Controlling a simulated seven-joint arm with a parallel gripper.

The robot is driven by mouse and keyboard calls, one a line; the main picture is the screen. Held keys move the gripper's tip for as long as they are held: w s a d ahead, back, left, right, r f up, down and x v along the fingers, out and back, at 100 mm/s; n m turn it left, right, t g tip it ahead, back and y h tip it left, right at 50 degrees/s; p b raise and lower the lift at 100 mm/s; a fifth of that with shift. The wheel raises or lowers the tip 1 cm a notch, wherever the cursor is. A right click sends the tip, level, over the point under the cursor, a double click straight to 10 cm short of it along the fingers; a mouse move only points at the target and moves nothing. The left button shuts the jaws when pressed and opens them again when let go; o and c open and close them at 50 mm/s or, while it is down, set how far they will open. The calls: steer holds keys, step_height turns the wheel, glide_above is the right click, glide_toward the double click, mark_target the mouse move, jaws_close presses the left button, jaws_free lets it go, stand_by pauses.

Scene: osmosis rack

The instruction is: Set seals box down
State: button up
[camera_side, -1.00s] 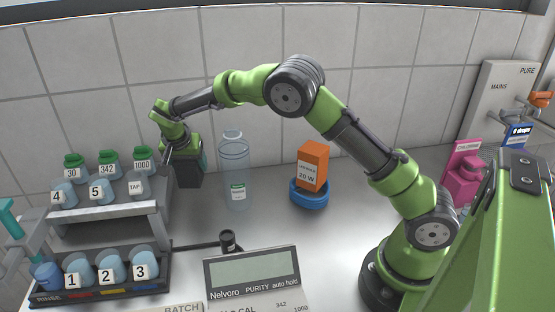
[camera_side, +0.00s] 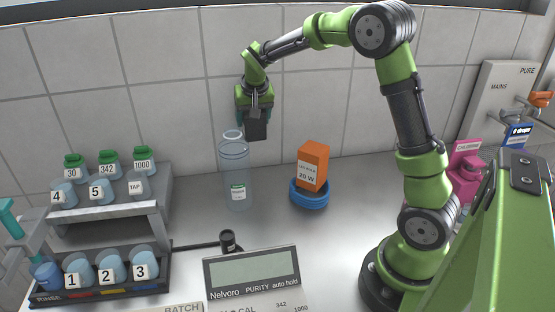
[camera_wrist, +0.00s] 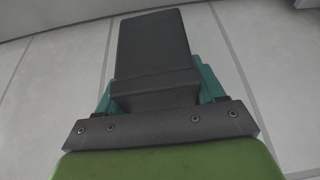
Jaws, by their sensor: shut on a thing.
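My gripper (camera_side: 254,108) is shut on a dark grey box (camera_side: 256,125), which I take to be the seals box; no label on it is readable. The gripper points down and holds the box in the air, in front of the tiled wall. In the side view the box appears just above and right of the top of the clear bottle. In the wrist view the box (camera_wrist: 152,50) stands out between the teal fingers, which show at both its sides. The fingertips are mostly hidden behind the box.
The clear bottle (camera_side: 236,178) stands on the grey bench. An orange box (camera_side: 313,166) sits on a blue ring (camera_side: 309,194) to its right. A rack (camera_side: 105,210) of numbered bottles is at left, a meter (camera_side: 252,272) in front.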

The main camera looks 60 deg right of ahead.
steer(key=s+d+f+m+g, duration=0.1)
steer(key=s+d+m+g, duration=0.1)
steer(key=s+d+m, duration=0.55)
steer(key=s+d+f+m+g, duration=0.25)
steer(key=s+m, duration=0.25)
steer(key=s, duration=0.6)
steer(key=s+d+f+m+g, duration=0.1)
steer(key=s+d+m+g, duration=0.1)
steer(key=s+d+m, duration=0.6)
steer(key=shift+n+g, duration=0.25)
steer(key=shift+n, duration=0.6)
steer(key=shift+s+a+f, duration=0.25)
steer(key=shift+s+f, duration=0.2)
steer(key=shift+f, duration=1.25)
steer(key=shift+s+a+f, duration=0.3)
steer(key=shift+s+f, duration=0.2)
steer(key=shift+f, duration=1.15)
steer(key=shift+s+a+f, duration=0.25)
steer(key=shift+s+f, duration=0.2)
steer(key=shift+f, duration=1.25)
steer(key=shift+f, duration=0.15)
steer(key=o, duration=1.1)
steer(key=shift+o, duration=0.2)
